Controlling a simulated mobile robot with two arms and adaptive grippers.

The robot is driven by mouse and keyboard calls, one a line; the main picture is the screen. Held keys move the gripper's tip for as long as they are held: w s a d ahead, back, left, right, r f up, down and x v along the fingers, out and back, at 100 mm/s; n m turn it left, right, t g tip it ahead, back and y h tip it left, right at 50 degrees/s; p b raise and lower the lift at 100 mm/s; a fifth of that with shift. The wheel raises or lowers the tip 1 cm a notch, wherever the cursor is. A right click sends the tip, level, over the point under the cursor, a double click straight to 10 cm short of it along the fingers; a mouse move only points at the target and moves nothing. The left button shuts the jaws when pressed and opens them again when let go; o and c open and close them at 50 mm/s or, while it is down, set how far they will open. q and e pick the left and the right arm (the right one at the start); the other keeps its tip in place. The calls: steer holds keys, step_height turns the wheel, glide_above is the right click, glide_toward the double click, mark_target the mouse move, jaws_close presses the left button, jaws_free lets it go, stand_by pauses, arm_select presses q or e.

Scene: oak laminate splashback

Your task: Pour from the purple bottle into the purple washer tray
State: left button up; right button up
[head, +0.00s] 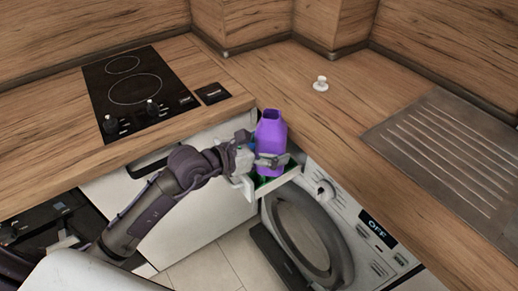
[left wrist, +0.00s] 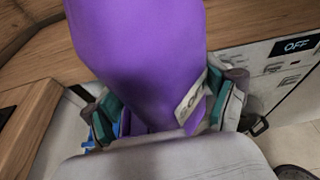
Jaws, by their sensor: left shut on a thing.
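The purple bottle (head: 271,132) stands nearly upright in my left gripper (head: 268,162), narrow end up, over the opened washer drawer. It fills the middle of the left wrist view (left wrist: 140,60), between the teal finger pads. My left gripper is shut on it. The washer tray (head: 277,183) is pulled out below the bottle; its white front and a little green inside show. In the left wrist view, a label reading "SOF" (left wrist: 191,98) shows beside purple parts, partly covered by the bottle. The purple compartment cannot be clearly told apart from the bottle. My right gripper is out of view.
The wooden worktop edge runs close behind the bottle. A small white knob-like thing (head: 320,84), a black hob (head: 139,92) and a ridged drainer (head: 450,145) are on the worktop.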

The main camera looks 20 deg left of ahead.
arm_select(q)
steer(key=shift+d+f+n, duration=0.1)
steer(key=shift+f+n, duration=0.1)
steer(key=shift+n, duration=0.3)
steer(key=shift+r+n+g+h+p, duration=0.15)
steer(key=shift+n+g+h+p, duration=0.15)
steer(key=shift+g+p, duration=0.2)
steer(key=shift+n, duration=0.3)
steer(key=shift+w+n+g+h+p, duration=0.2)
steer(key=shift+n+g+h+p, duration=0.15)
steer(key=shift+n+g, duration=0.25)
steer(key=shift+w+a+n+g+h, duration=0.2)
steer(key=shift+n+g+h, duration=0.1)
steer(key=shift+n, duration=0.4)
steer(key=shift+s+n, duration=0.2)
steer(key=shift+n, duration=0.2)
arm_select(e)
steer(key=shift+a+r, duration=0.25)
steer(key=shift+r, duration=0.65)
arm_select(q)
steer(key=shift+g, duration=0.3)
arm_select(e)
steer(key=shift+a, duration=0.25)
arm_select(q)
steer(key=shift+s+d+f+n+h, duration=0.15)
steer(key=shift+f+n+h, duration=0.15)
steer(key=shift+f, duration=0.2)
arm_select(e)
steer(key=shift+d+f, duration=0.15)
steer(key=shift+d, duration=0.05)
